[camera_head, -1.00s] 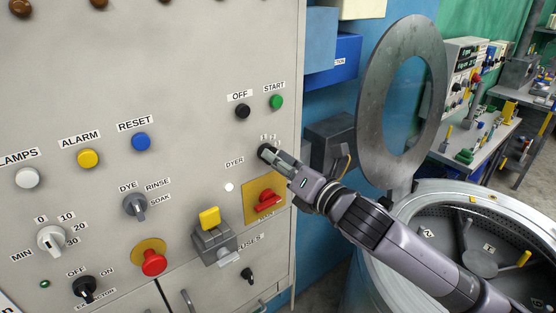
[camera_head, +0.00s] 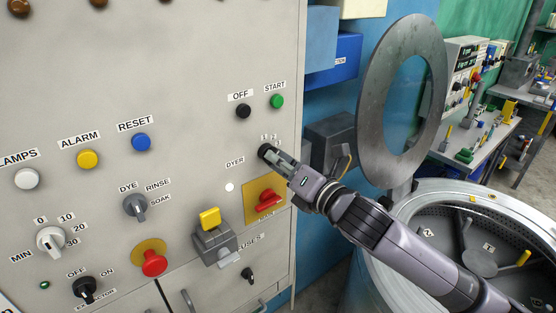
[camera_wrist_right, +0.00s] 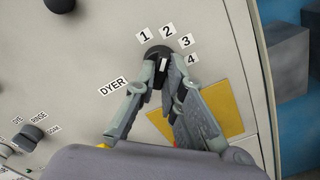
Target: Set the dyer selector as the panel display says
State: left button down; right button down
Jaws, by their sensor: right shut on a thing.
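The dyer selector is a black knob with a white pointer mark, best seen in the right wrist view (camera_wrist_right: 158,54). The numbers 1, 2, 3 and 4 are set around it, and the DYER label (camera_wrist_right: 114,87) is at its left. In the head view the knob (camera_head: 265,151) is largely covered by my right gripper (camera_head: 272,156). In the wrist view the fingers of my right gripper (camera_wrist_right: 161,72) are shut on the knob from both sides. Which number the pointer faces is not clear. The panel display's reading is not in view. My left gripper is not in view.
The panel (camera_head: 200,60) also carries the OFF button (camera_head: 243,111), the green START button (camera_head: 277,101) and a red switch on a yellow plate (camera_head: 267,201) just below my gripper. A round metal drum with its open lid (camera_head: 372,90) stands at the right.

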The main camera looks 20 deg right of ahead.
jog(key=m+p, duration=0.1)
jog(key=m, duration=2.2)
jog(key=shift+f, duration=0.15)
jog(key=shift+m, duration=0.3)
jog(key=c, duration=1.7)
grip_release()
jog(key=shift+d, duration=0.1)
jog(key=shift+v, duration=3.75)
